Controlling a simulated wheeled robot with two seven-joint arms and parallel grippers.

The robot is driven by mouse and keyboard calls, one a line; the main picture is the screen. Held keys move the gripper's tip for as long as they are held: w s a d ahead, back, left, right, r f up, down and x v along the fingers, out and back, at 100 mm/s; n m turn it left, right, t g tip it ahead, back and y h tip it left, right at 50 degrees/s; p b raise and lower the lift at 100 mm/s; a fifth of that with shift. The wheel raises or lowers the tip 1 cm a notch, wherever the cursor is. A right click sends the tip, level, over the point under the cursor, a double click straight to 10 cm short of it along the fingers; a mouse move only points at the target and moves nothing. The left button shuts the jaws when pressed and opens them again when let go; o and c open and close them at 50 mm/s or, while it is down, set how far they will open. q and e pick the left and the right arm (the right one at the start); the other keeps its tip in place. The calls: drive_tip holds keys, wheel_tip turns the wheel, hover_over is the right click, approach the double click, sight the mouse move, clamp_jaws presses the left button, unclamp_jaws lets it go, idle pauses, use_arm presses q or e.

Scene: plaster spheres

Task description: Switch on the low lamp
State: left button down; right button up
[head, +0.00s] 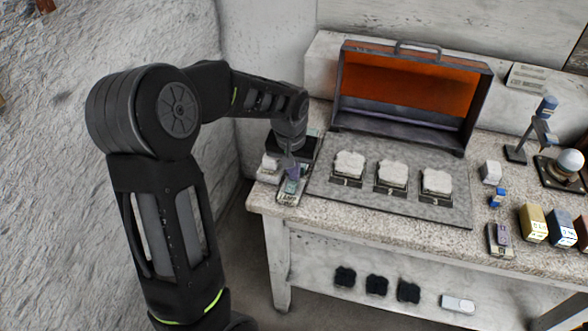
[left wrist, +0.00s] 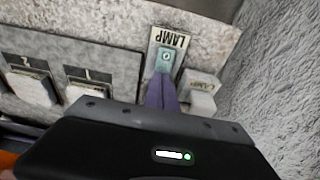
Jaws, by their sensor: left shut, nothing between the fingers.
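A pale plate lettered LAMP (head: 287,198) lies at the table's front left corner; it also shows in the left wrist view (left wrist: 181,41). It bears a teal switch piece (left wrist: 165,58) with a round mark. My left gripper (head: 291,173) is over this plate, its purple fingers shut and empty. In the left wrist view the fingertips (left wrist: 162,84) point at the teal piece, close to it; I cannot tell whether they touch. A white block (left wrist: 200,92) with faint lettering sits beside the plate. I cannot tell which thing is the low lamp itself. My right gripper is not in view.
A grey board (head: 325,187) with several white lumps on dark stands lies right of the plate. Behind it stands an open case with an orange lining (head: 405,90). A blue-headed stand (head: 546,106), a white ball (head: 570,160) and small boxes (head: 533,223) are at the right.

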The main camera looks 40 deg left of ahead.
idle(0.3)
use_arm(q)
drive_tip(key=shift+w+a+f+g+p, duration=0.1)
drive_tip(key=shift+w+g+p, duration=0.15)
drive_tip(key=shift+p, duration=0.55)
drive_tip(key=shift+f+b, duration=0.15)
drive_tip(key=shift+b, duration=0.15)
drive_tip(key=shift+s, duration=0.3)
drive_tip(key=shift+s+d+r, duration=0.2)
drive_tip(key=shift+s+d, duration=0.05)
drive_tip(key=shift+s, duration=0.3)
drive_tip(key=shift+r, duration=0.1)
